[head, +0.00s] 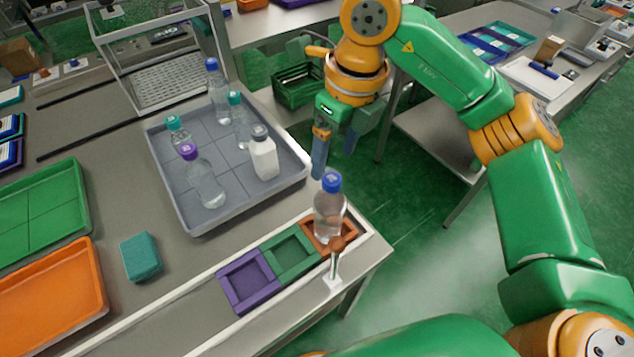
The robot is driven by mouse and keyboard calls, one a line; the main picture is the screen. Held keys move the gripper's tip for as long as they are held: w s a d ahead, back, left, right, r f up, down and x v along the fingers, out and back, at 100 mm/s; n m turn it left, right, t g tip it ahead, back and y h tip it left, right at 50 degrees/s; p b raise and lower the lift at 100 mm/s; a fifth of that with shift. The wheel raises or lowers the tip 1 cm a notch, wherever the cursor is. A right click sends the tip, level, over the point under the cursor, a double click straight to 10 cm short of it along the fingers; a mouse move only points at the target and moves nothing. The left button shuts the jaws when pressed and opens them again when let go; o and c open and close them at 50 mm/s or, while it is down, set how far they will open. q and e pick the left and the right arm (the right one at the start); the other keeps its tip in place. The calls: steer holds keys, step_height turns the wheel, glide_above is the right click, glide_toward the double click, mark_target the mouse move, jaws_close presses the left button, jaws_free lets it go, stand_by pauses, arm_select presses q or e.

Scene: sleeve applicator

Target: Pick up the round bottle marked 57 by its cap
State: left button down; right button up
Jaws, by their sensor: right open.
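A clear bottle with a blue cap (329,208) stands upright at the orange-brown square nest near the table's right corner. A grey tray (190,221) holds several upright bottles: a tall clear one with a blue cap (219,96), two with teal caps (240,124) (176,133), a clear one with a purple cap (206,184) and a white one (264,157). The cap marks are too small to read, so I cannot tell which is 57. My right gripper (336,152) is open and empty, pointing down behind the nest bottle, apart from it. My left gripper is out of view.
Purple (249,282) and green (291,256) nests sit beside the orange-brown one. A small brown-topped post (335,262) stands in front of the nest bottle.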

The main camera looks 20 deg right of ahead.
mark_target(333, 179)
steer(key=shift+w+d+f, duration=0.15)
steer(key=shift+w+f, duration=0.05)
steer(key=shift+w, duration=0.15)
steer(key=f+p, duration=0.1)
steer(key=s+f, duration=0.1)
steer(key=s+f+p, duration=0.1)
steer(key=shift+s+a+f+p, duration=0.2)
steer(key=shift+a+p, duration=0.1)
steer(key=shift+p, duration=0.05)
steer(key=shift+w+a+f, duration=0.1)
steer(key=shift+w+f, duration=0.05)
steer(key=shift+f, duration=0.4)
steer(key=shift+w+a+f, duration=0.1)
steer(key=shift+f, duration=0.45)
steer(key=shift+w+d+f, duration=0.1)
steer(key=shift+w+f, duration=0.1)
steer(key=shift+w, duration=0.2)
steer(key=shift+s+r, duration=0.1)
steer(key=shift+s, duration=0.15)
steer(key=c, duration=1)
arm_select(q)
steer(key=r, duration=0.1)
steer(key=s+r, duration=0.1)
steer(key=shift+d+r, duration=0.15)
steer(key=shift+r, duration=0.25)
arm_select(e)
jaws_close()
